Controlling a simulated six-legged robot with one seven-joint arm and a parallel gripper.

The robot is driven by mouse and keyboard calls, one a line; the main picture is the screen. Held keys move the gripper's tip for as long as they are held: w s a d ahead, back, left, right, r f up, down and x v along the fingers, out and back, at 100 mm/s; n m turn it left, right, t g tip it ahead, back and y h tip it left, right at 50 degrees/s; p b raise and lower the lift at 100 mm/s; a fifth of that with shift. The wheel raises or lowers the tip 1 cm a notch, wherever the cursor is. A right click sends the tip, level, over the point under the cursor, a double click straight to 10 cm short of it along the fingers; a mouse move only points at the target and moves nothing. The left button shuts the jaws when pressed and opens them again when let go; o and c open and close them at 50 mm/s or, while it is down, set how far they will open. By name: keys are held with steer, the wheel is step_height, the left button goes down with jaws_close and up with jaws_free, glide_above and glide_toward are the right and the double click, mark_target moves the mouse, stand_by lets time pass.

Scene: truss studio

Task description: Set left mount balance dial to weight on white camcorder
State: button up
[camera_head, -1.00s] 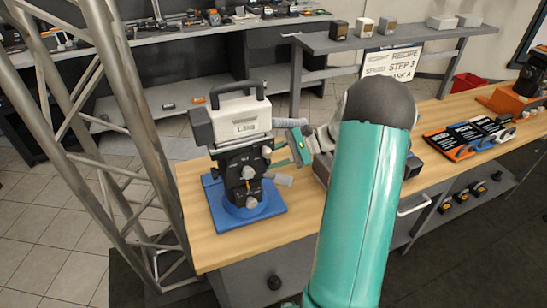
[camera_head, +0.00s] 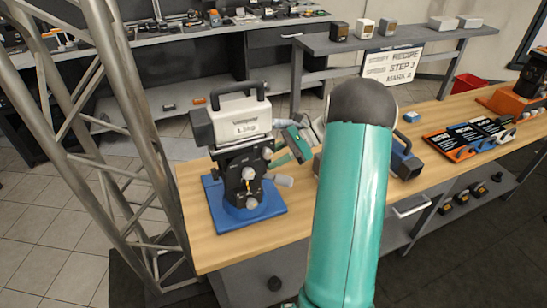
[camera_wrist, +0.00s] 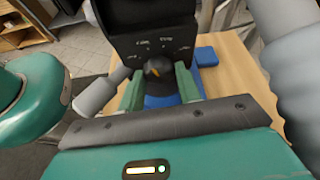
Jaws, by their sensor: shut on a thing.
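The white camcorder (camera_head: 240,118) sits on top of the left mount (camera_head: 243,178), with a label on its side that seems to read 1.5kg. The mount stands upright on a blue base (camera_head: 270,196). My gripper (camera_head: 278,158) is at the right side of the mount. In the wrist view, my gripper (camera_wrist: 159,88) has its two teal fingers on either side of a dark balance dial (camera_wrist: 154,70) with an orange pointer mark, shut on it. Small white weight labels (camera_wrist: 165,48) are printed around the dial, too blurred to read.
A sign (camera_head: 390,68) stands behind, reading Recipe, Step 3, Mark A. A metal truss (camera_head: 105,110) rises at left.

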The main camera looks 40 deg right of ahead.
steer(key=o, duration=1)
steer(key=shift+c, duration=0.2)
steer(key=shift+d, duration=0.1)
steer(key=v, duration=1.3)
steer(key=shift+d+r, duration=0.2)
steer(key=shift+d, duration=0.05)
steer(key=shift+s, duration=0.15)
